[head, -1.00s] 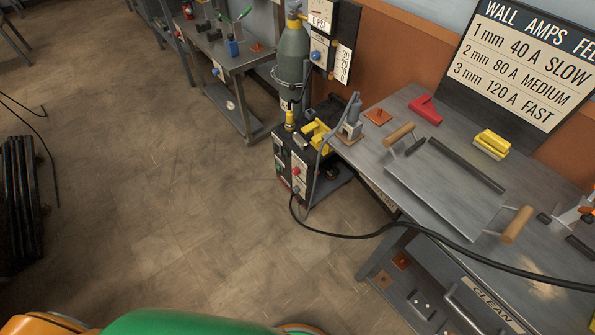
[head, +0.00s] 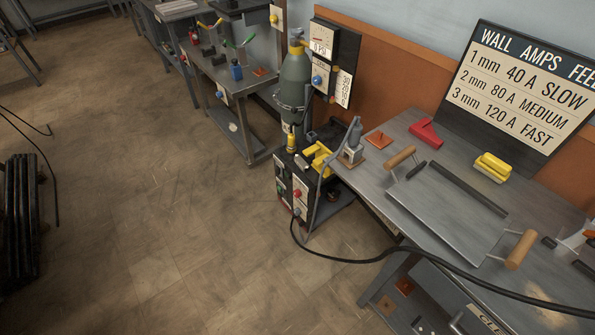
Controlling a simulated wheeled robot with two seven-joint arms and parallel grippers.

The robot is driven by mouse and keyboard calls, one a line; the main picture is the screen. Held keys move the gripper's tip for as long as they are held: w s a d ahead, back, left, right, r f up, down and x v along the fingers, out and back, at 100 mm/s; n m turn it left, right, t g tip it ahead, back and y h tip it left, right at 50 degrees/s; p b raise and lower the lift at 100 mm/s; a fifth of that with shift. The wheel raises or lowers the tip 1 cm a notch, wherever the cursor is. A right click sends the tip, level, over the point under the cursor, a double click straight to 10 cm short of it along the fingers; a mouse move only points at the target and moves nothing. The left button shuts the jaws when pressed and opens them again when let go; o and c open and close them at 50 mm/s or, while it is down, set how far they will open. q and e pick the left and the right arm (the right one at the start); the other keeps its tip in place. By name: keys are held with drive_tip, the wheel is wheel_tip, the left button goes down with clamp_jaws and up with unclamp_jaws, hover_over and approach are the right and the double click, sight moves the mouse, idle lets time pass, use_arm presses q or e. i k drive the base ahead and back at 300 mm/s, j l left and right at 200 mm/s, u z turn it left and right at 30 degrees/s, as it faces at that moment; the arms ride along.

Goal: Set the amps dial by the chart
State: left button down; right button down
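The chart (head: 522,88) stands upright at the back of the bench on the right. It reads 1 mm 40 A SLOW, 2 mm 80 A MEDIUM, 3 mm 120 A FAST. The welding machine (head: 286,206) stands on the floor left of the bench, below a grey gas cylinder (head: 294,80). Neither of my grippers is in view.
The metal bench (head: 440,142) holds a tray with wooden handles (head: 447,209), a red block and a yellow block. A black cable (head: 375,259) runs from the machine across the bench front. A second bench (head: 232,72) stands behind. The floor (head: 160,200) in the middle is clear.

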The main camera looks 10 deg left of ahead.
sight(296, 192)
drive_tip(key=k+j+z, duration=0.15)
drive_tip(key=j, duration=0.3)
drive_tip(key=j+z, duration=0.1)
drive_tip(key=j, duration=0.3)
drive_tip(key=k+j+z, duration=0.15)
drive_tip(key=j, duration=0.3)
drive_tip(key=k+j+z, duration=0.1)
drive_tip(key=j, duration=0.3)
